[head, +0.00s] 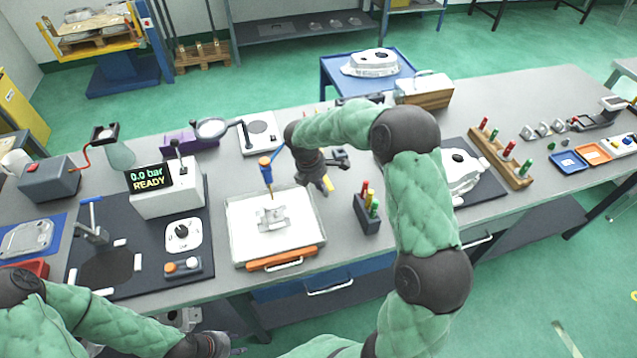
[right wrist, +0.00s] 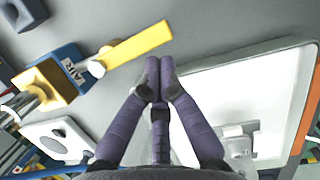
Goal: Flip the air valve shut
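The air valve shows in the right wrist view as a blue body marked AIR (right wrist: 72,72) with a flat yellow lever (right wrist: 135,47) on a pale pivot. The lever slants up to the right in that view. My right gripper (right wrist: 160,65) has its purple fingertips together, with nothing seen between them. They are just beside the lever's free end; I cannot tell whether they touch it. In the head view my right gripper (head: 326,187) is low over the bench, right of the white tray, mostly covering the valve. My left gripper (head: 228,346) is at the bottom edge, its fingers unclear.
A white tray (head: 238,246) with a grey casting stands left of my right gripper. A dark holder (head: 367,217) with coloured handles stands to the right. A gauge box (head: 165,195) reads 0.0 bar READY. Bare bench lies around the holder.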

